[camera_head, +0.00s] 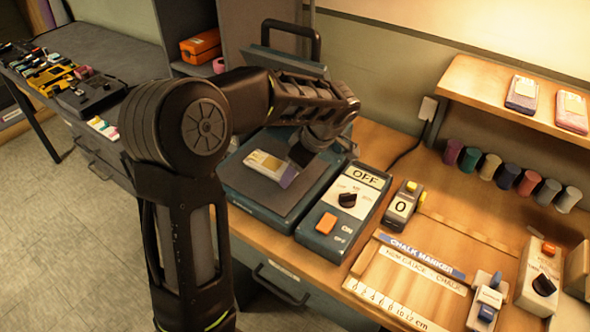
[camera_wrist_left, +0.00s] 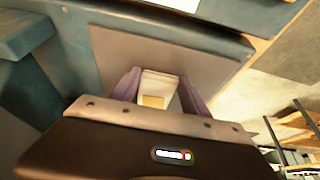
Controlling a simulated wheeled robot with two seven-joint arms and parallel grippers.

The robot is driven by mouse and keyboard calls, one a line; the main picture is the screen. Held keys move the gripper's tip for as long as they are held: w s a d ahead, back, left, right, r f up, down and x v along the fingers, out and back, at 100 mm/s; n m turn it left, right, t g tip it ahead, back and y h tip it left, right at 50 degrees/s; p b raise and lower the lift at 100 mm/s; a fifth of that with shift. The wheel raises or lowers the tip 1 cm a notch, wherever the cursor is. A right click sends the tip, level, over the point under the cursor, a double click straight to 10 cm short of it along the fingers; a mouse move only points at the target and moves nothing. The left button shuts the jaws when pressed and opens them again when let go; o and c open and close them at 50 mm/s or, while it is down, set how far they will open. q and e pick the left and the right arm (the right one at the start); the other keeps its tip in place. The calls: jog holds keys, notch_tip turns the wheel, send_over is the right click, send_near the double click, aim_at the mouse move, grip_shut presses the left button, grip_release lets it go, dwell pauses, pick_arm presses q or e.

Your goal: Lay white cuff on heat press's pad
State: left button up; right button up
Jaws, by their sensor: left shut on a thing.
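The white cuff (camera_head: 263,160), with a yellowish patch, is over the dark grey pad (camera_head: 243,188) of the teal heat press (camera_head: 262,212). My left gripper (camera_head: 286,175) comes down over the pad and is shut on the cuff's near right end. In the left wrist view the cuff (camera_wrist_left: 158,88) sits between the purple fingers, with the pad (camera_wrist_left: 190,48) around it. I cannot tell whether the cuff touches the pad. My right gripper is not in view.
The press's raised upper plate and black handle (camera_head: 291,40) stand behind my left arm. Its control box (camera_head: 345,210) reads OFF. A counter (camera_head: 402,205), a chalk marker board (camera_head: 410,270) and spools (camera_head: 508,175) lie to the right.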

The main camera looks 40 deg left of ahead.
pick_arm(q)
jog(key=o, duration=1.4)
jog(key=shift+f, duration=0.1)
jog(key=shift+r, duration=0.2)
jog(key=shift+d+r, duration=0.15)
jog(key=shift+r, duration=0.1)
jog(key=v, duration=0.6)
jog(key=shift+w+r, duration=0.1)
jog(key=p+v, duration=0.2)
jog(key=v, duration=0.3)
jog(key=shift+r, duration=0.1)
